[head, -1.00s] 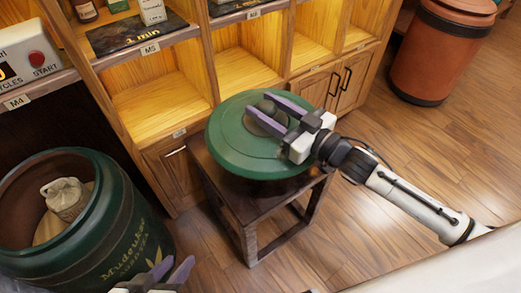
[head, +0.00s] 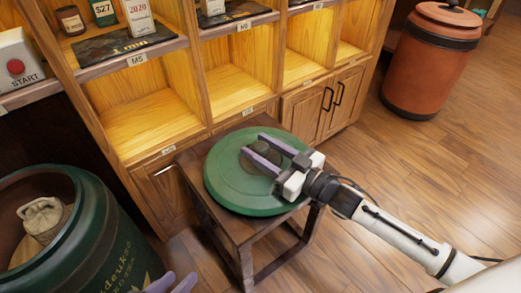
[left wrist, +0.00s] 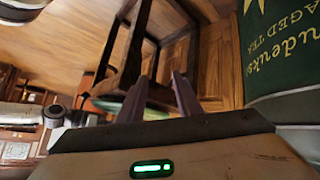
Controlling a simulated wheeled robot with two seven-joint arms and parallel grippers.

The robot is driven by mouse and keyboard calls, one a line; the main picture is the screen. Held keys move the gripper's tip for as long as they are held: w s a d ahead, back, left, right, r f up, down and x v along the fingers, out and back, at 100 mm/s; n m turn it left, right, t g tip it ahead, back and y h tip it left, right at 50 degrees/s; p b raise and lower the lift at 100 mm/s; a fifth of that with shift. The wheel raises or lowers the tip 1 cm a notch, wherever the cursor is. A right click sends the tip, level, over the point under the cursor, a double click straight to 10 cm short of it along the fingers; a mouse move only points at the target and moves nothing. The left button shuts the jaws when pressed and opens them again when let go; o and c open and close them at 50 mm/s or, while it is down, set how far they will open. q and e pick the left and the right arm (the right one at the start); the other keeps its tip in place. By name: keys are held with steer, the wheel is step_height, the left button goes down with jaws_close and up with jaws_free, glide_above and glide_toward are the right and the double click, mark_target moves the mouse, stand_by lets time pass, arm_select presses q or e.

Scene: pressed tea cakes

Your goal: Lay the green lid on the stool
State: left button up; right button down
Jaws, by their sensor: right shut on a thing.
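The round green lid (head: 225,190) lies flat over the top of the dark wooden stool (head: 192,163). Its right and front rim reaches past the stool's edge. I cannot tell whether it rests fully on the wood. My right gripper (head: 262,150) is above the lid, shut on its central knob. My left gripper (head: 172,284) shows only its fingertips at the bottom edge, apart and empty. In the left wrist view its fingers (left wrist: 161,92) stand apart before the stool (left wrist: 133,62).
An open green tea jar (head: 95,215) stands at the left with a pale wrapped bundle (head: 42,215) inside. A wooden shelf unit (head: 150,118) stands behind the stool. A terracotta lidded bin (head: 430,65) is at the back right. The floor at right is clear.

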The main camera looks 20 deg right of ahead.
steer(key=shift+r, duration=0.25)
steer(key=c, duration=1)
jaws_free()
steer(key=shift+f, duration=0.25)
steer(key=shift+r, duration=0.1)
steer(key=p+v, duration=0.3)
steer(key=v, duration=0.8)
steer(key=shift+s+d, duration=0.25)
steer(key=shift+s, duration=0.2)
arm_select(q)
steer(key=shift+s+a+f+y, duration=0.25)
steer(key=shift+a+f+y, duration=0.1)
steer(key=shift+a, duration=0.15)
steer(key=shift+s+a+f+y, duration=0.2)
steer(key=shift+a+f+y, duration=0.1)
steer(key=shift+a, duration=0.15)
arm_select(e)
steer(key=shift+d, duration=0.1)
